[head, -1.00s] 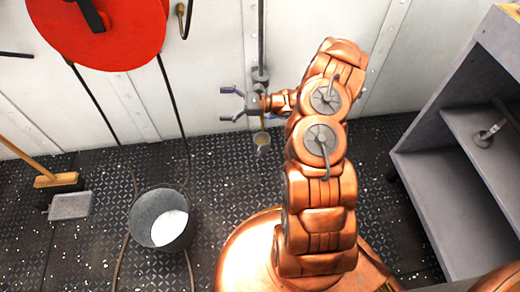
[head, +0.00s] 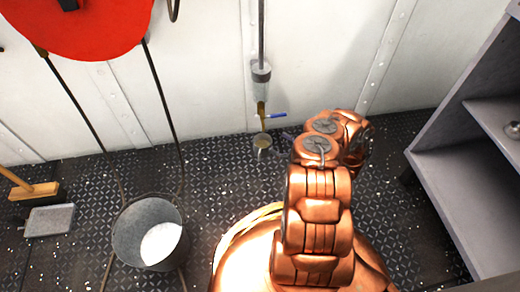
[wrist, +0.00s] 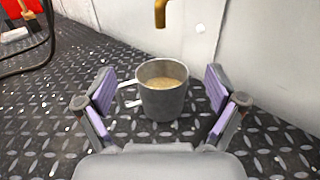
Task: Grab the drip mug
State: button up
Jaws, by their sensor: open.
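The drip mug (wrist: 163,103) is a small grey metal mug with tan liquid in it. It stands upright on the deck plate, with its handle to the left in the wrist view. In the head view the mug (head: 263,143) sits below the brass tap (head: 262,115). My gripper (wrist: 160,98) is open, with one purple-padded finger on either side of the mug in the wrist picture. The mug looks to be a little beyond the fingertips or just between them; I cannot tell which. In the head view my gripper is mostly hidden behind my arm.
The tap spout (wrist: 161,12) hangs above the mug, by the white riveted wall (head: 210,80). A grey shelf (head: 450,190) stands at right. Deck around the mug is clear.

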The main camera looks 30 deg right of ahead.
jog(key=b, duration=0.3)
send_near(264, 146)
jog(key=shift+w+a+r, duration=0.5)
jog(key=shift+w+a, duration=0.2)
jog(key=shift+a, duration=0.2)
jog(key=shift+r+x, duration=0.25)
jog(key=shift+x, duration=0.8)
jog(key=shift+b+x, duration=0.8)
jog(key=shift+x, duration=1.9)
jog(key=shift+d, duration=0.1)
jog(key=c, duration=1.1)
jog(key=shift+r, duration=0.15)
